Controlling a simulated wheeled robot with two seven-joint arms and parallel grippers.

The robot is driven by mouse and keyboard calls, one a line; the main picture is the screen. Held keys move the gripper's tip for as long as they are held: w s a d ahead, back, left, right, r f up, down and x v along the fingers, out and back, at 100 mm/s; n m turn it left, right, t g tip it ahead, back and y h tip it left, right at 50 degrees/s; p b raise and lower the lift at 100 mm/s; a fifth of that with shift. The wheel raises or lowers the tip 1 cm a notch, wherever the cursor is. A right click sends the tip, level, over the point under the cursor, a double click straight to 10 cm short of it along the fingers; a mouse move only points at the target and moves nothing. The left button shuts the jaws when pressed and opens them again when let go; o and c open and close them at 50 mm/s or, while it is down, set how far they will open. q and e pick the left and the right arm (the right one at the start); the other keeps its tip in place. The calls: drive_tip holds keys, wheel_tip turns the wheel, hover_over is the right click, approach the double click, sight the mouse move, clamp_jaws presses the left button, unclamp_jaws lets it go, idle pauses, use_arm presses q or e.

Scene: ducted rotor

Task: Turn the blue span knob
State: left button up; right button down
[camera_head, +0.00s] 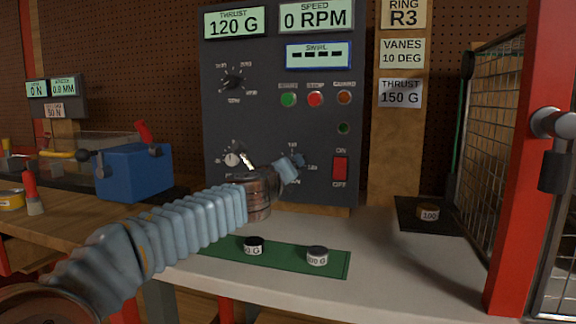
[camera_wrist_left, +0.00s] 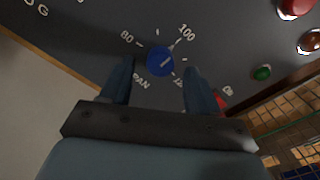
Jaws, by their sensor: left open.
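The blue span knob (camera_wrist_left: 160,61) shows in the left wrist view as a round blue dial on the dark panel, with a light pointer line toward the upper right, near the 100 mark. My left gripper (camera_wrist_left: 161,80) is open, with one finger on each side of the knob's lower part; I cannot tell whether either touches it. In the head view my left gripper (camera_head: 291,168) is in front of the lower part of the dark control panel (camera_head: 265,130) and hides the blue knob. My right gripper is not in view.
A white knob (camera_head: 232,159) sits left of my gripper, and a red ON/OFF switch (camera_head: 340,168) to its right. Weights (camera_head: 317,256) stand on a green mat (camera_head: 285,258) below. A red post (camera_head: 520,160) and mesh guard (camera_head: 495,130) stand at right.

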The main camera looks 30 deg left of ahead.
use_arm(q)
drive_tip(key=shift+x, duration=0.95)
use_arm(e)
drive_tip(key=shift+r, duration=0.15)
use_arm(q)
drive_tip(key=shift+c, duration=0.4)
drive_tip(key=c, duration=1)
drive_tip(key=shift+o, duration=0.2)
drive_tip(key=shift+n, duration=0.3)
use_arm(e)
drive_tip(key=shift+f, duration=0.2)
use_arm(q)
drive_tip(key=shift+f+n+b, duration=0.1)
drive_tip(key=shift+n+b, duration=5.3)
drive_tip(key=shift+n, duration=4.2)
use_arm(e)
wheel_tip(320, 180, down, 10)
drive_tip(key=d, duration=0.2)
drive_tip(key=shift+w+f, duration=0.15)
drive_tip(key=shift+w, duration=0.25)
